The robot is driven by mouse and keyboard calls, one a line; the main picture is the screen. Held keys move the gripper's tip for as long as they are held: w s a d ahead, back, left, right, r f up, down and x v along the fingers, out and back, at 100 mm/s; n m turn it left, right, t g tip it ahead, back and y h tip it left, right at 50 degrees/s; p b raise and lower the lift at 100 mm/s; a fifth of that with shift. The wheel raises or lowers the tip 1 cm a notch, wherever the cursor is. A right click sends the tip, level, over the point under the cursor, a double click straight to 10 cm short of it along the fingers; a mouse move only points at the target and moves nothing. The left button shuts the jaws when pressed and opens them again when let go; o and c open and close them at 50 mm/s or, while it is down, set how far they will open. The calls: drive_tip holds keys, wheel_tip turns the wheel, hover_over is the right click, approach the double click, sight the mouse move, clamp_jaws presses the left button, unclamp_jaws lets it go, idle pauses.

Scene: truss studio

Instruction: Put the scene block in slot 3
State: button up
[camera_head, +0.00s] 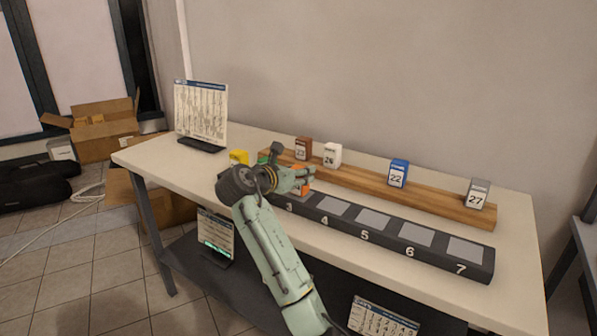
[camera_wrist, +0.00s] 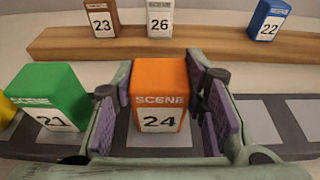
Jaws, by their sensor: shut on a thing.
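An orange scene block marked 24 (camera_wrist: 161,85) stands upright between the purple pads of my gripper (camera_wrist: 165,112), which is shut on it. In the head view, my gripper (camera_head: 302,179) hides most of the orange block (camera_head: 304,189). It is at the numbered dark slot rail (camera_head: 345,226), by the number 3. A light slot pad (camera_wrist: 160,138) shows just under and in front of the block; I cannot tell whether the block touches it. Slots 4 to 7 are empty. A green block marked 21 (camera_wrist: 46,98) is left of my gripper.
A yellow block (camera_head: 238,157) is at the rail's left end. Behind, a wooden shelf (camera_head: 437,196) holds brown 23 (camera_head: 303,148), white 26 (camera_head: 332,155), blue 22 (camera_head: 397,173) and grey 27 (camera_head: 477,193) blocks. A sheet on a stand (camera_head: 201,114) is at the table's left.

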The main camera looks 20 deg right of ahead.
drive_tip(key=shift+f, duration=0.1)
drive_tip(key=o, duration=1.2)
drive_tip(key=shift+f, duration=0.1)
